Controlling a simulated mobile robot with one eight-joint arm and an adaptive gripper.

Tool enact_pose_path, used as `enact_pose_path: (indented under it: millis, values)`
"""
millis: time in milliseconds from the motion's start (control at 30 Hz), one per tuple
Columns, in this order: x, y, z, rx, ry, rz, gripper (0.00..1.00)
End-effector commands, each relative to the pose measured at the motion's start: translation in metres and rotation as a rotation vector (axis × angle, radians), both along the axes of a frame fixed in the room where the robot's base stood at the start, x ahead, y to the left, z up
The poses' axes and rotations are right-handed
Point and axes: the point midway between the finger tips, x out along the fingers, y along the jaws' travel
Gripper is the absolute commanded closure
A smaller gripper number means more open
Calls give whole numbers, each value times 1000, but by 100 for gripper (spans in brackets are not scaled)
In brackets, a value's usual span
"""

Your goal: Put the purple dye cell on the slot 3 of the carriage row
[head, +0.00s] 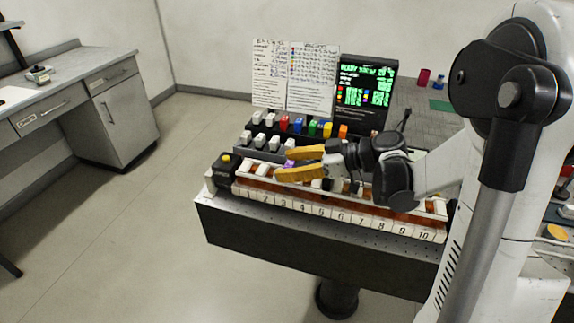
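My gripper (274,164), with two orange-yellow fingers, reaches left over the back part of the numbered carriage row (340,220). Its fingers are apart. A small purple piece, which looks like the purple dye cell (290,162), shows in the gap between them. I cannot tell whether the fingers touch it, or whether it is held up or stands on something. The number 3 label (280,203) is on the carriage row's front, below and slightly left of the fingers. The fingers partly hide the slots behind it.
Behind the carriage stands a rack of white and coloured cells (298,125). Two written sheets (296,75) and a lit screen (365,85) stand behind that. A black box with a yellow button (225,170) is at the carriage's left end. Floor to the left is clear.

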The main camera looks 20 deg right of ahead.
Motion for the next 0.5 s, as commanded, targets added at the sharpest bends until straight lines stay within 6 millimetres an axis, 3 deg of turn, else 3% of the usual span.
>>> enact_pose_path:
  millis: [200,500]
  values:
    - [-1,-1,6,0,0,-1,47]
    - [-34,-49,31,0,0,-5,47]
